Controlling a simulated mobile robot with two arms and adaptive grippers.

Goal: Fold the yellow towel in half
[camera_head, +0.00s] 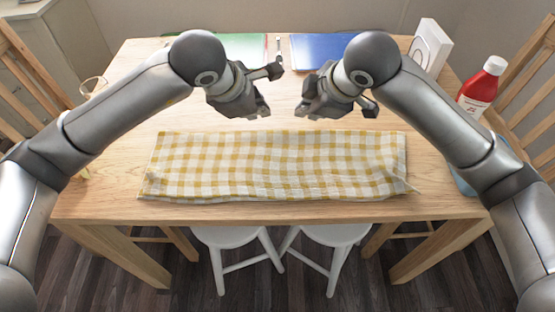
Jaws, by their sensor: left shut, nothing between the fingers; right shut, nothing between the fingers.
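The yellow and white checked towel (275,167) lies on the wooden table near its front edge. It forms a long, low rectangle running left to right, with a slightly uneven front edge and a small crease at the right end. It looks doubled over, with its layers lying close together. My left gripper (262,113) is shut and empty above the table, just beyond the towel's far edge. My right gripper (303,112) is shut and empty beside it, to the right. Neither gripper visibly touches the towel.
A green board (240,46) and a blue board (318,46) lie at the table's back. A red bottle (480,88) and a white box-like object (430,45) stand at the right. A glass (93,86) is at the left. White stools (225,236) stand below the front edge.

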